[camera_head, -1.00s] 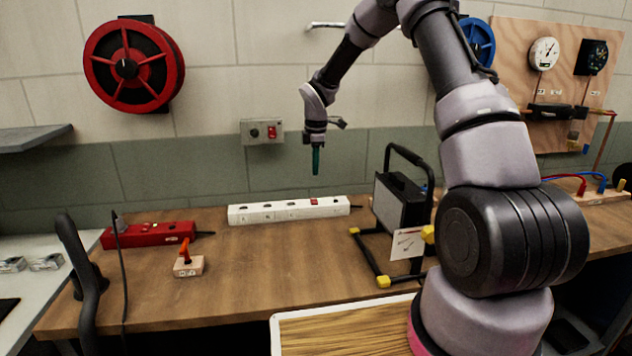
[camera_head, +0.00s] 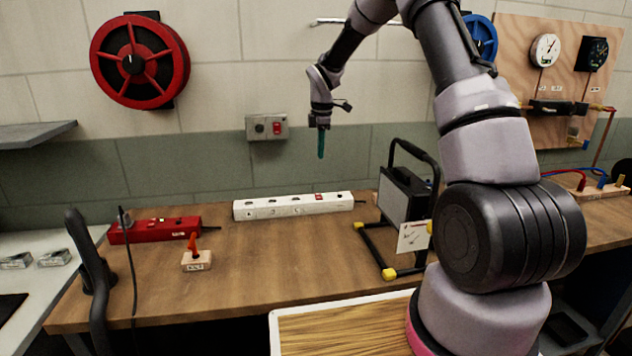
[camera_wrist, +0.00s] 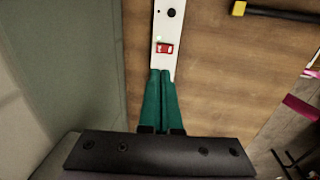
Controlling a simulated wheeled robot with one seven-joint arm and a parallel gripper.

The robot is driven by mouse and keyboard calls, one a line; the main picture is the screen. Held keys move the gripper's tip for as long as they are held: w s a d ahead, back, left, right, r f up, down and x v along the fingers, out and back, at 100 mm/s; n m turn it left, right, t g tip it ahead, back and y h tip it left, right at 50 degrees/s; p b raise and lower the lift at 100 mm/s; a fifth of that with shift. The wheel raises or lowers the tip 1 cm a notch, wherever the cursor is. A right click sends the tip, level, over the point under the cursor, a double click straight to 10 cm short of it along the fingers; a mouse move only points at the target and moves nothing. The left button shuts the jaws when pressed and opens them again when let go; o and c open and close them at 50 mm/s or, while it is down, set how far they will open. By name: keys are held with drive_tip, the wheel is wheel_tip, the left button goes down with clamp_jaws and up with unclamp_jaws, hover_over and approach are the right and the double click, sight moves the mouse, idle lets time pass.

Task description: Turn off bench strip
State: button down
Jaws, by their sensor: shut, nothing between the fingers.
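A white power strip (camera_head: 262,209) with a row of sockets lies along the back of the wooden bench. Near its right end is a red rocker switch (camera_head: 321,196). My gripper (camera_head: 321,157) hangs pointing down above that end, clear of the strip. Its teal fingers are together, with nothing between them. In the wrist view the closed fingertips (camera_wrist: 161,71) appear just below the red switch (camera_wrist: 165,48) in the picture. A small greenish light (camera_wrist: 159,38) shows beside the switch.
A red power strip (camera_head: 125,235) and a small block with an orange lever (camera_head: 197,260) are at the left. A wall box with a red switch (camera_head: 277,128) is behind. A black-framed work lamp (camera_head: 394,200) stands right of the white strip.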

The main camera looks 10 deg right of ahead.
sight(320, 196)
drive_tip(key=shift+a, duration=0.1)
drive_tip(key=f, duration=0.4)
drive_tip(key=w+f, duration=0.1)
drive_tip(key=f, duration=0.9)
drive_tip(key=shift+w, duration=0.35)
drive_tip(key=shift+w+f, duration=0.1)
drive_tip(key=shift+f, duration=0.2)
drive_tip(key=shift+s, duration=0.2)
drive_tip(key=shift+s+r, duration=0.1)
drive_tip(key=shift+s, duration=0.65)
drive_tip(key=shift+r, duration=0.1)
